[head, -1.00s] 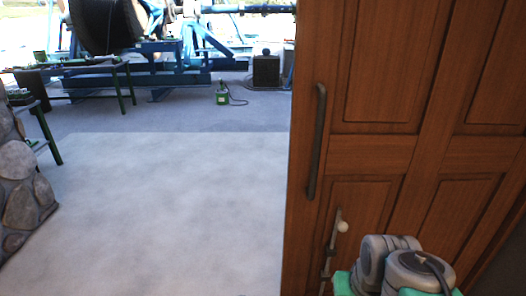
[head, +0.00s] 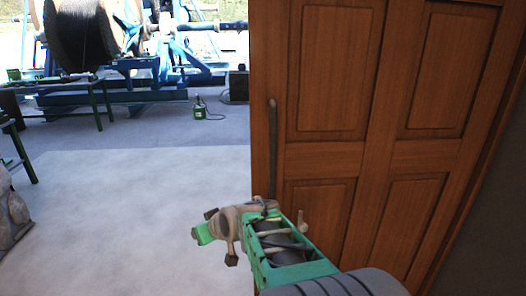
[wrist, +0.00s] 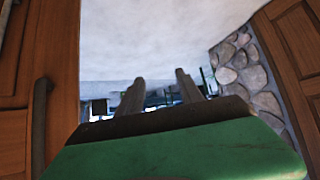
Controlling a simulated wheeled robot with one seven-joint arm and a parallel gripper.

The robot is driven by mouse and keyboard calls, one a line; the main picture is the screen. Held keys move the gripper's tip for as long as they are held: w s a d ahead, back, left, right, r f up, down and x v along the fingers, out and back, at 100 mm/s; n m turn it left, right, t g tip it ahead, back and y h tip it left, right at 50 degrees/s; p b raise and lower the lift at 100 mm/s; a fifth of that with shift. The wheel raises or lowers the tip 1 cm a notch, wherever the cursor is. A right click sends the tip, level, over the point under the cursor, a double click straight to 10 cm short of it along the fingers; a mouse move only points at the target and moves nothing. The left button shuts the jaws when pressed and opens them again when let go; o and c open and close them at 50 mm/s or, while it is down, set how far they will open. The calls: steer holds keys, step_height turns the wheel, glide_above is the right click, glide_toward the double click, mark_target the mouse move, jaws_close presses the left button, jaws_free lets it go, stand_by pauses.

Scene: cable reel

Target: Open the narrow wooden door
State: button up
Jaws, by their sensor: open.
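The narrow wooden door (head: 345,150) is brown and panelled and fills the right part of the head view. I cannot tell whether it is ajar. Its long dark vertical handle (head: 272,150) runs near the door's left edge, its lower end partly behind my arm. In the wrist view the handle (wrist: 40,125) stands at the left, beside my gripper. My gripper (wrist: 160,90) is open, with two dark parallel fingers apart and nothing between them. In the head view it is left of the handle's lower end, not around it.
A stone wall (wrist: 250,75) and another wooden panel (wrist: 295,60) show at the right of the wrist view. Pale floor (head: 120,210) left of the door is clear. A cable reel (head: 80,35) and a small green box (head: 200,110) are far back.

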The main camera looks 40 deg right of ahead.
steer(key=w+d+r+m+t+h+p, duration=0.1)
steer(key=w+d+r+t+h, duration=0.2)
steer(key=d, duration=0.8)
steer(key=m+t+h+p, duration=0.2)
steer(key=m+t+h, duration=0.2)
glide_toward(274, 157)
steer(key=x, duration=0.4)
steer(key=p+x, duration=0.2)
steer(key=x, duration=0.4)
steer(key=shift+w+d, duration=0.15)
steer(key=shift+w, duration=0.15)
steer(key=shift+w+d, duration=0.15)
steer(key=shift+w, duration=0.1)
jaws_close()
